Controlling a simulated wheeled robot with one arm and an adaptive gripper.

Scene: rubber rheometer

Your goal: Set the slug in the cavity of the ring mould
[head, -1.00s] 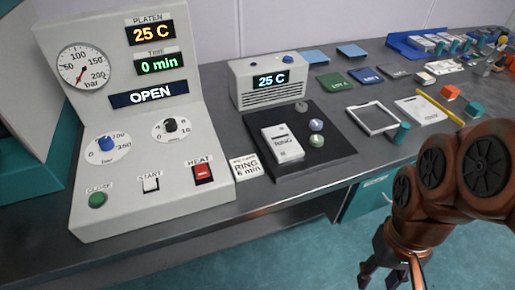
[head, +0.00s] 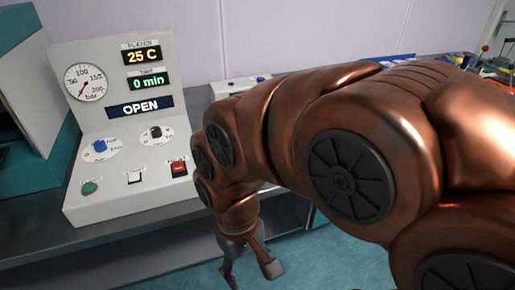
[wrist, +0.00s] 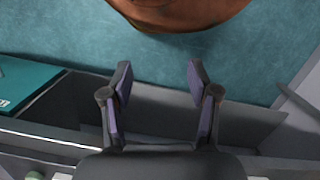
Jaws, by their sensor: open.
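My gripper (head: 252,274) hangs fingers-down in front of the bench's front edge in the head view, below the bench top. In the wrist view my gripper (wrist: 159,78) shows its two fingers well apart, with nothing between them. My copper arm covers the middle and right of the bench in the head view. I cannot see the ring mould or the slug in either view now.
The press panel (head: 120,150) stands at the left of the bench (head: 40,240) and reads OPEN, 25 C and 0 min. Part of a white box (head: 228,88) shows behind my arm. Teal floor (wrist: 50,30) lies beyond my fingers in the wrist view.

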